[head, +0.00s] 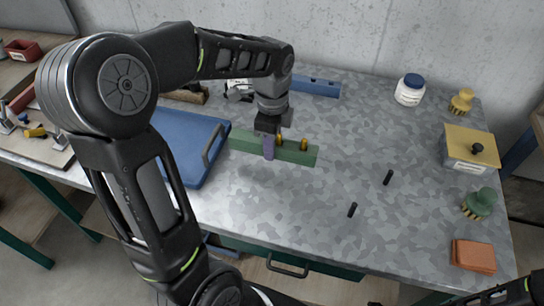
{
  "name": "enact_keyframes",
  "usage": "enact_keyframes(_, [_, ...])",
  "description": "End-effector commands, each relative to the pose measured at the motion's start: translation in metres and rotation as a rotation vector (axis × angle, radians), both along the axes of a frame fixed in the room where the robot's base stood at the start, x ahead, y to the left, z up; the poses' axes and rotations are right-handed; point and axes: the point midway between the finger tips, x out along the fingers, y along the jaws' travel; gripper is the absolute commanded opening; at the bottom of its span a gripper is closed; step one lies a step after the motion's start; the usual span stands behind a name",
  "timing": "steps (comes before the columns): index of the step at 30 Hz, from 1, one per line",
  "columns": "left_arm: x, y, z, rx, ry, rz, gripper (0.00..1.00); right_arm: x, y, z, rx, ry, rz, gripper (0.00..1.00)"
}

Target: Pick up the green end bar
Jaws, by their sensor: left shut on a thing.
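The green end bar (298,154) is a long bar with gold knobs on it, in the middle-left of the metal-topped table, right of the blue tray. My left gripper (268,146) points down over the bar and is shut on it left of its middle. A purple finger shows against the bar's near side; the far finger is hidden. I cannot tell whether the bar rests on the table or is slightly raised. My right gripper is out of view; only a piece of that arm shows at the bottom right corner.
A blue tray (180,135) with a handle lies left of the bar. A blue bar (316,87) lies behind. Two black pegs (388,177) (352,210) stand right. A jar (410,90), yellow-lidded box (470,150), brushes (480,203) and orange block (473,256) line the right side.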

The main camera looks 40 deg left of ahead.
Motion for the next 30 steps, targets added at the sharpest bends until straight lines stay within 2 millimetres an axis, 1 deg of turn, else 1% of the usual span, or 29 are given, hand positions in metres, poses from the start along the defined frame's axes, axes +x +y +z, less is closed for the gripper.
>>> enact_keyframes(1, [0.001,0.000,0.009,0.000,-0.006,0.000,0.00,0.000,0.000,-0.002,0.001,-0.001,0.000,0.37])
enact_keyframes(3, [0.001,0.000,0.018,0.001,-0.005,0.000,0.00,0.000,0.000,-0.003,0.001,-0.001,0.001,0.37])
enact_keyframes(7, [0.001,0.000,0.027,0.001,-0.002,0.000,0.00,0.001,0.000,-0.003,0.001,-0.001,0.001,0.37])
enact_keyframes(30, [0.000,0.000,0.028,0.000,-0.001,0.004,0.00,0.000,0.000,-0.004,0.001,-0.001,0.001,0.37])
